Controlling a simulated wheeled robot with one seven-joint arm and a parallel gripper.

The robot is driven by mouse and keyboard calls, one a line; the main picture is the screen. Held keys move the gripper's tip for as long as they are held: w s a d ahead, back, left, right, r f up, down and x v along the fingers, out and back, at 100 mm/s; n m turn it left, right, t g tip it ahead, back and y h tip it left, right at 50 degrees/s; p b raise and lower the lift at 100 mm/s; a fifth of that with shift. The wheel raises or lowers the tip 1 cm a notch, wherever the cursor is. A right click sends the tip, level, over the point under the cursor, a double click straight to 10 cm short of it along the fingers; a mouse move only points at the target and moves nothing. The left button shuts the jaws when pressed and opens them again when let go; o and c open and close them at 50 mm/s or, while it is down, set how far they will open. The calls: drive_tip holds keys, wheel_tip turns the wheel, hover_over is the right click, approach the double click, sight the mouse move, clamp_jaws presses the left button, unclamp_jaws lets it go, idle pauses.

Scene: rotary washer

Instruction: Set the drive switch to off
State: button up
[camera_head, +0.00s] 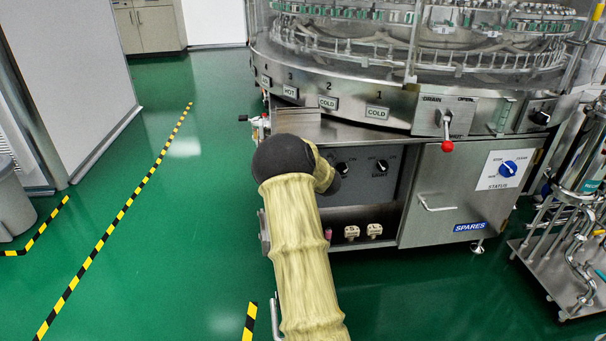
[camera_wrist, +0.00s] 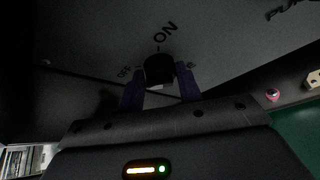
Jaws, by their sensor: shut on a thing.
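In the wrist view, the black drive switch knob (camera_wrist: 159,66) sits on a grey panel between my gripper's (camera_wrist: 160,78) two purple fingers. The fingers are shut on the knob, one on each side. The ON label stands above the knob and OFF to its left. A small label to its right is partly hidden by a finger. I cannot tell which mark the knob points to. In the head view, my yellow-sleeved arm hides this knob and my gripper.
Two more black knobs, one left (camera_head: 342,168) and one right (camera_head: 381,166), sit on the control panel right of my arm. A red-tipped lever (camera_head: 446,146) juts out above the SPARES door (camera_head: 470,190). A piping cart (camera_head: 560,260) stands at right.

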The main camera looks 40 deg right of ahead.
drive_tip(key=shift+f, duration=0.15)
drive_tip(key=o, duration=1)
drive_tip(key=p+v, duration=0.6)
drive_tip(key=v, duration=1.1)
drive_tip(key=shift+s, duration=0.2)
